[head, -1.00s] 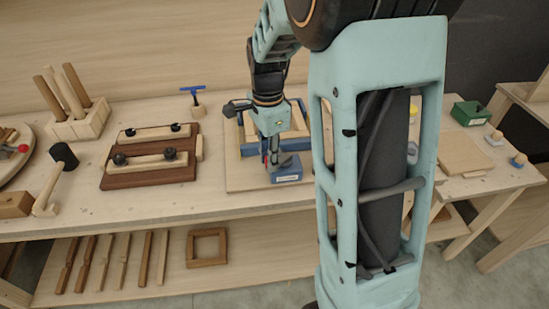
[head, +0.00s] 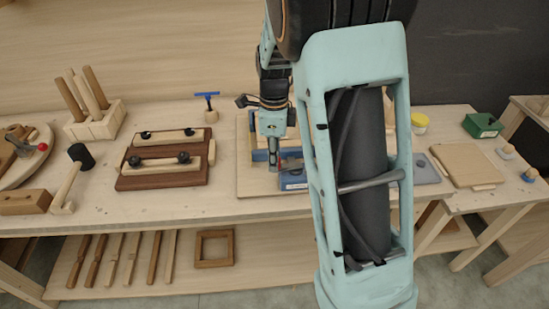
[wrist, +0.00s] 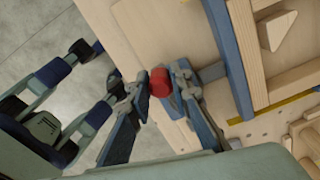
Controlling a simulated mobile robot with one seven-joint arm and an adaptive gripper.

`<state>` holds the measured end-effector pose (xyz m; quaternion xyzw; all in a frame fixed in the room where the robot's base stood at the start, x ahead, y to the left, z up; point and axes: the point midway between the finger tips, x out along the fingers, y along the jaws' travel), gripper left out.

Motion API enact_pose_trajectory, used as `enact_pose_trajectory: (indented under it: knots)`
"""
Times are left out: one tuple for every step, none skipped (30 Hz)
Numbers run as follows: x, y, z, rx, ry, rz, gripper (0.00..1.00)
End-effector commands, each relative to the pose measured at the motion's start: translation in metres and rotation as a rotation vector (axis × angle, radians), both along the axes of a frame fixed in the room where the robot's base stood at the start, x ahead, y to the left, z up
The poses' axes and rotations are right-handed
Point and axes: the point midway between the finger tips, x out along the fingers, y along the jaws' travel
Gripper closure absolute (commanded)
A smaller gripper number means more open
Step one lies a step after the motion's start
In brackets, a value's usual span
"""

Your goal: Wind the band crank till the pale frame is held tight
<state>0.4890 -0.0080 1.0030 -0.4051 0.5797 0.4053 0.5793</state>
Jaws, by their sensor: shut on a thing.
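The pale wooden frame lies on a pale board (head: 245,180) on the bench, with a blue band (head: 259,155) along it. In the wrist view the pale frame (wrist: 247,40) has the blue band (wrist: 228,60) along its side. A blue block (head: 293,180) with a light label stands at its front. My gripper (wrist: 160,84) is shut on the red crank knob (wrist: 160,80), one finger on each side. In the head view my gripper (head: 273,165) points down beside the blue block, and the knob cannot be made out. My arm hides the frame's right part.
Left on the bench are a dark board with clamped bars (head: 140,180), a mallet (head: 80,155) and a blue-handled tool (head: 208,97). A green box (head: 482,125) and a flat board (head: 463,163) are at right. Several legs and a square frame (head: 214,248) lie on the shelf below.

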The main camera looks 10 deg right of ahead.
Motion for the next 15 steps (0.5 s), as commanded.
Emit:
enact_pose_trajectory:
  knots:
    - [0.0013, -0.0006, 0.0011, 0.000, -0.004, -0.002, 1.00]
    - [0.0014, -0.0006, 0.0011, 0.000, -0.004, -0.002, 1.00]
    - [0.0014, -0.0006, 0.0010, 0.000, -0.004, -0.003, 1.00]
    - [0.0014, -0.0006, 0.0010, 0.000, -0.004, -0.002, 1.00]
    - [0.0014, -0.0006, 0.0010, 0.000, -0.004, -0.002, 1.00]
    - [0.0014, -0.0006, 0.0010, 0.000, -0.004, -0.002, 1.00]
    - [0.0014, -0.0006, 0.0010, 0.000, -0.004, -0.002, 1.00]
    - [0.0014, -0.0006, 0.0010, 0.000, -0.004, -0.002, 1.00]
    - [0.0014, -0.0006, 0.0010, 0.000, -0.004, -0.002, 1.00]
    - [0.0014, -0.0006, 0.0010, 0.000, -0.004, -0.002, 1.00]
    - [0.0014, -0.0006, 0.0010, 0.000, -0.004, -0.001, 0.78]
    - [0.0013, -0.0006, 0.0010, 0.000, -0.004, -0.001, 0.73]
    - [0.0012, -0.0005, 0.0009, 0.000, -0.003, -0.001, 0.70]
    - [0.0011, -0.0005, 0.0008, -0.001, -0.003, -0.001, 0.67]
    - [0.0010, -0.0005, 0.0007, -0.001, -0.003, -0.001, 0.63]
